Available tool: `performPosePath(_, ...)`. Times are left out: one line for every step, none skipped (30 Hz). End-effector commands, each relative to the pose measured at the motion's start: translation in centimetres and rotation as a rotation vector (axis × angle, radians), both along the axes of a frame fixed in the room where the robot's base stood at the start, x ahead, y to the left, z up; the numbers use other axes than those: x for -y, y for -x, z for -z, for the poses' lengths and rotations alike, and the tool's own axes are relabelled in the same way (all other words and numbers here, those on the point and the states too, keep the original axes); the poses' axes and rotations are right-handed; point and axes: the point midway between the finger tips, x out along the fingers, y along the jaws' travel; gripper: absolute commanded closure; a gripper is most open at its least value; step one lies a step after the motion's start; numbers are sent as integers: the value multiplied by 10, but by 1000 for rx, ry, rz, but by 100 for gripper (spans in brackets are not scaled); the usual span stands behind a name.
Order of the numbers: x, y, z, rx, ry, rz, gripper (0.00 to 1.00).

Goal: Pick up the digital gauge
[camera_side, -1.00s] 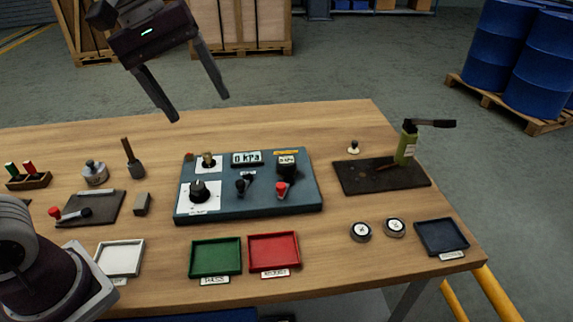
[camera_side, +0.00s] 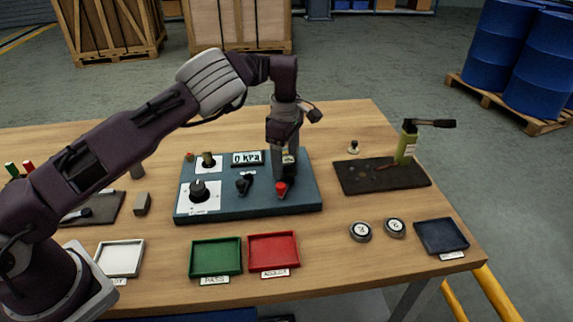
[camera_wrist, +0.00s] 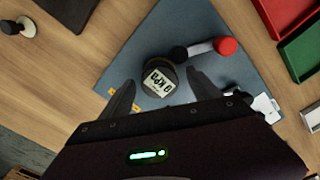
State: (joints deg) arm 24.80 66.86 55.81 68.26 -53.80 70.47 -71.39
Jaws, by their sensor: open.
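The digital gauge (camera_wrist: 159,80) is a dark round body with a pale display reading 0 kPa, standing on the blue-grey panel (camera_side: 215,210). In the side view its face (camera_side: 288,158) shows only partly, the rest hidden by my gripper. My gripper (camera_wrist: 157,86) is open in the wrist view, with one finger on each side of the gauge. It points down over the gauge in the side view (camera_side: 286,172). I cannot tell whether the fingers touch the gauge.
A red-knobbed lever (camera_wrist: 226,46) lies close beside the gauge on the panel. A fixed 0 kPa display (camera_side: 248,158) and black knob (camera_side: 198,189) are to the left. Green (camera_side: 216,257) and red (camera_side: 273,251) trays are in front. A green hand pump (camera_side: 407,145) stands at right.

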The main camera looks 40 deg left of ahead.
Motion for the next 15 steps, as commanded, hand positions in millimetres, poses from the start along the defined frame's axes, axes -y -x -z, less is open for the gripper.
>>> performPosePath(0, 0, 3, 1, 0, 0, 28)
performPosePath(0, 0, 4, 2, 0, 0, 28)
performPosePath(0, 0, 4, 3, -1, 0, 28)
performPosePath(0, -1, 4, 3, -1, 0, 28)
performPosePath(0, -1, 4, 3, 0, 1, 28)
performPosePath(0, 0, 4, 3, 0, 1, 28)
performPosePath(0, 0, 4, 2, 1, 1, 28)
performPosePath(0, 0, 4, 2, 1, 1, 34)
performPosePath(0, 0, 4, 2, 1, 1, 42)
performPosePath(0, 0, 4, 2, 1, 1, 48)
performPosePath(0, 0, 4, 2, 1, 1, 54)
performPosePath(0, 0, 4, 2, 1, 1, 62)
performPosePath(0, 0, 4, 2, 1, 1, 67)
performPosePath(0, 0, 4, 2, 1, 1, 73)
performPosePath(0, 0, 3, 2, 1, 1, 81)
